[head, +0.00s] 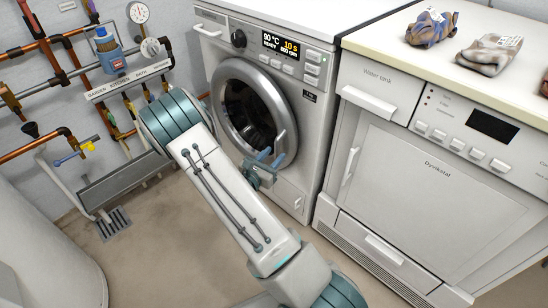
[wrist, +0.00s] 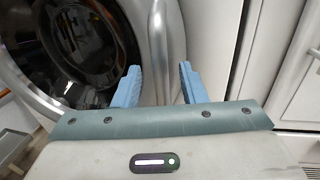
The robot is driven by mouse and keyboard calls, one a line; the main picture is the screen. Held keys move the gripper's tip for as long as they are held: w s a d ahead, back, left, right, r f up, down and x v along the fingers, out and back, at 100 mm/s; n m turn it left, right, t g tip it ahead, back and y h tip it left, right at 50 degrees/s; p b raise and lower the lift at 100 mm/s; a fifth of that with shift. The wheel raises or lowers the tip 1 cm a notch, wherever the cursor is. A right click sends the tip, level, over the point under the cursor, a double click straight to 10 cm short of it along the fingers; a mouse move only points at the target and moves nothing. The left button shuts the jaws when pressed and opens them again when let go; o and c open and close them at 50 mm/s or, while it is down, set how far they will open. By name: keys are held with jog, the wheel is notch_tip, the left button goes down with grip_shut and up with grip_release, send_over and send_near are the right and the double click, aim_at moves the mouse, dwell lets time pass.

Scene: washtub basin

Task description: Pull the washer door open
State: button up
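The washer (head: 294,98) is a white front loader. Its round door (head: 222,104) has a silver rim and dark glass, and it looks shut. The curved silver door handle (head: 281,143) is on the right side of the rim. In the wrist view the handle (wrist: 160,42) runs down between my two blue fingers. My gripper (head: 270,157) is at the handle's lower part, and it also shows in the wrist view (wrist: 158,76). The fingers are apart, with visible gaps beside the handle. I cannot tell how far the handle lies between the fingertips.
Pipes and a gauge (head: 138,12) are on the left wall, above a grey trough (head: 125,182). The floor in front is mostly clear.

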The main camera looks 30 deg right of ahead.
jog(key=shift+w+d, duration=0.3)
jog(key=shift+d, duration=0.2)
grip_shut()
jog(key=shift+a, duration=0.1)
